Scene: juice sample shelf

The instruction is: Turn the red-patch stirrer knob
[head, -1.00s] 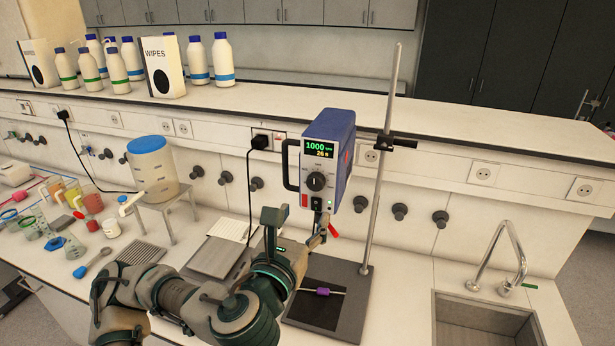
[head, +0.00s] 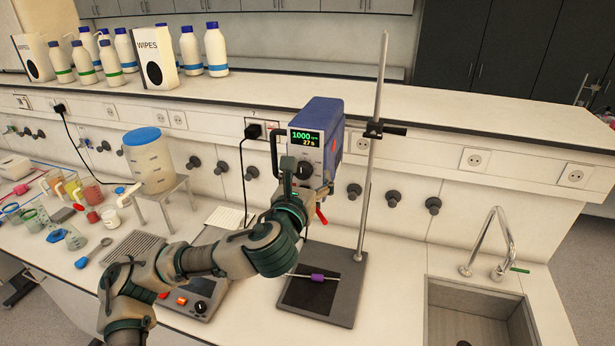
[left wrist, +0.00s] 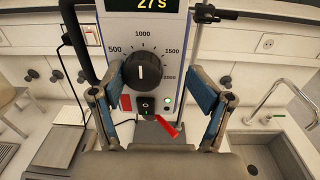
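The overhead stirrer (head: 323,130) is a blue and grey box on a stand, its display lit with 1000 and 27 s. In the left wrist view its black knob (left wrist: 141,71) has a white mark pointing up, towards 1000 on the dial. A red patch (left wrist: 126,103) sits below the knob at left. My left gripper (head: 300,170) is in front of the stirrer's face and partly hides the knob in the head view. In the left wrist view its fingers (left wrist: 158,105) are apart, on either side of the panel below the knob, with nothing between them. My right gripper is not in view.
A metal stand rod (head: 374,150) rises right of the stirrer. A red lever (left wrist: 167,127) sticks out below the panel. A sink with a tap (head: 490,240) lies at right. A blue-lidded container (head: 150,165) stands on a stool at left.

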